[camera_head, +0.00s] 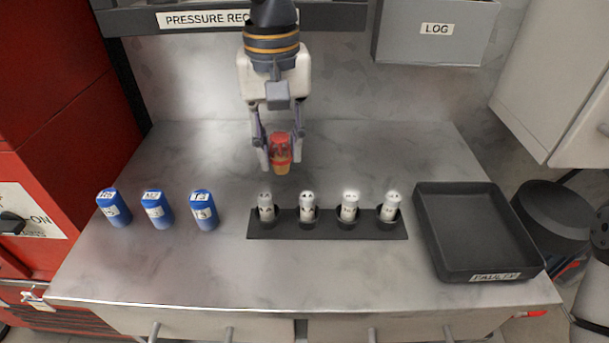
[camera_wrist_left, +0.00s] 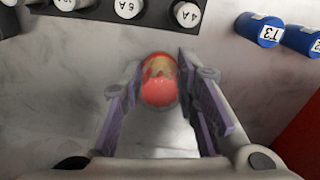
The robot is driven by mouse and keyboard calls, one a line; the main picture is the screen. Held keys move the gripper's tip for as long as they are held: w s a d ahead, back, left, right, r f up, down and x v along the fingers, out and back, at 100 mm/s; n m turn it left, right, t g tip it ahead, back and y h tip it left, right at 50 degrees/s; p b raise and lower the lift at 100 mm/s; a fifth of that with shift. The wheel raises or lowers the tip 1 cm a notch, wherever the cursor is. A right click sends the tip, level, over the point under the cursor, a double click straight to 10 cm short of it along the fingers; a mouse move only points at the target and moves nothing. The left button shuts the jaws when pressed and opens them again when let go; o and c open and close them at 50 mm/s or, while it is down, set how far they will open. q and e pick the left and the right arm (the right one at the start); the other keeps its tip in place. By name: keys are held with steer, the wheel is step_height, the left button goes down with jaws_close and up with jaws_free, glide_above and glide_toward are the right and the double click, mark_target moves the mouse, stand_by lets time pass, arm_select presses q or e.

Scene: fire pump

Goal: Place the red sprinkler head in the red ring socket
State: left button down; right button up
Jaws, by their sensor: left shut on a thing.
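The red sprinkler head (camera_head: 281,140), red with a brass-coloured lower part, is between the fingers of my left gripper (camera_head: 280,158). The gripper is shut on it and holds it above the back middle of the grey worktop. In the left wrist view the red sprinkler head (camera_wrist_left: 159,88) shows between the two fingers of my left gripper (camera_wrist_left: 160,75), with its brass part towards the top of the picture. I cannot make out a red ring socket in either view. My right gripper is not in view.
Several white-topped cylinders stand in a black rack (camera_head: 327,230) at the front middle. Three blue labelled cylinders (camera_head: 157,209) stand to its left. A black tray labelled FAULTY (camera_head: 487,274) lies at the right. A grey LOG box (camera_head: 436,38) hangs behind. The worktop between rack and wall is clear.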

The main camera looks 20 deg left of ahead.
arm_select(q)
steer(key=f, duration=0.1)
steer(key=w+d+f, duration=0.1)
steer(key=d+f, duration=0.1)
steer(key=shift+w+d+f, duration=0.15)
steer(key=shift+w+f, duration=0.05)
steer(key=shift+w, duration=0.1)
steer(key=f, duration=0.3)
steer(key=shift+w+d+f, duration=0.15)
steer(key=shift+d+f, duration=0.1)
steer(key=shift+f, duration=0.05)
steer(key=c, duration=1.2)
jaws_free()
steer(key=shift+f, duration=0.1)
steer(key=shift+c, duration=0.2)
